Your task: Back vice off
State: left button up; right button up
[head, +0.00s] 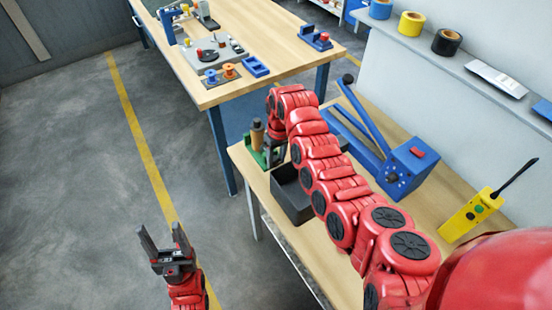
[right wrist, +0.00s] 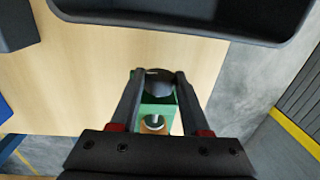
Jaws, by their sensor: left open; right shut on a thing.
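The green vice (head: 259,156) stands on the near bench, beside the dark open bin, with a tan cylinder (head: 257,133) upright at it. My right arm reaches across the bench and its gripper (head: 273,150) is at the vice, partly hidden by the arm. In the right wrist view the right gripper (right wrist: 158,76) has its two fingers on either side of a dark round knob (right wrist: 155,86) and is shut on it. The vice's green body (right wrist: 150,105) shows just behind the knob. My left gripper (head: 165,236) is open and empty over the floor.
The dark bin (head: 291,203) is close to the vice. A blue lever machine (head: 402,172) and a yellow handheld box (head: 470,214) stand on the bench to the right. A wall shelf (head: 470,68) holds tape rolls. The far table (head: 265,30) holds several fixtures.

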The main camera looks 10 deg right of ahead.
grip_shut()
jog(key=shift+s+a+f+t+h, duration=0.15)
jog(key=shift+a+t+h, duration=0.2)
jog(key=shift+h, duration=0.55)
jog(key=shift+t+h, duration=0.35)
jog(key=shift+h, duration=0.65)
jog(key=o, duration=1.1)
grip_release()
